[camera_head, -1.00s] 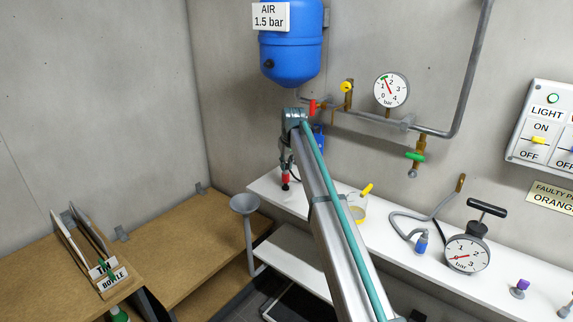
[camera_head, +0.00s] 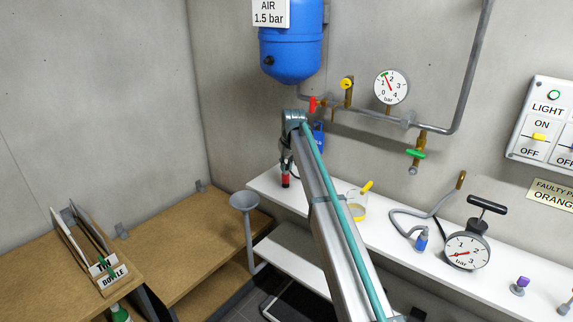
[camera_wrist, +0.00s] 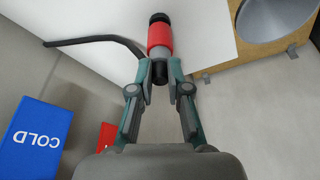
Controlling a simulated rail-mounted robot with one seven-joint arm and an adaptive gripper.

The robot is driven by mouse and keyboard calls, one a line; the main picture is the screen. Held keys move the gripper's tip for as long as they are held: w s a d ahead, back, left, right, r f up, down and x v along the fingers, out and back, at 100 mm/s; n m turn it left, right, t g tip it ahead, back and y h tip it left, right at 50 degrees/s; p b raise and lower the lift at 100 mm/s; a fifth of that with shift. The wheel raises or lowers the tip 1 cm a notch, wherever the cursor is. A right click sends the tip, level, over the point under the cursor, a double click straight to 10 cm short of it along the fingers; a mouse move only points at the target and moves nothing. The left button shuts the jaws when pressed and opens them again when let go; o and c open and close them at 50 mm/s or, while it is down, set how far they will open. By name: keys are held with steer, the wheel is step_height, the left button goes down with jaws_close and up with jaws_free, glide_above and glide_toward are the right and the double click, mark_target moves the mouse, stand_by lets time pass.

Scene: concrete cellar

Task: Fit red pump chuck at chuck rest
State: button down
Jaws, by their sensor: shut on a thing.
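The red pump chuck (camera_head: 285,181) hangs roughly upright below my gripper (camera_head: 286,158), over the left end of the white bench. In the wrist view its red sleeve (camera_wrist: 160,35) has a black far end and a grey collar. My gripper (camera_wrist: 160,75) is shut on the dark near end of the chuck. A black hose or bar runs left from beside the chuck. Whether the chuck touches the bench cannot be told. I cannot make out the chuck rest for certain.
The white bench (camera_head: 270,185) carries a clear jar (camera_head: 356,207), a blue chuck (camera_head: 421,241) on a grey hose, a pump gauge (camera_head: 466,252) and a purple-topped piece (camera_head: 521,284). A grey funnel (camera_head: 244,203) stands left. A blue COLD sign (camera_wrist: 37,138) and wall pipes are close by.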

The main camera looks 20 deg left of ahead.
steer(key=shift+f, duration=0.6)
steer(key=c, duration=1)
jaws_free()
steer(key=shift+c, duration=0.2)
steer(key=shift+r, duration=0.1)
steer(key=v, duration=1.2)
steer(key=shift+d, duration=0.1)
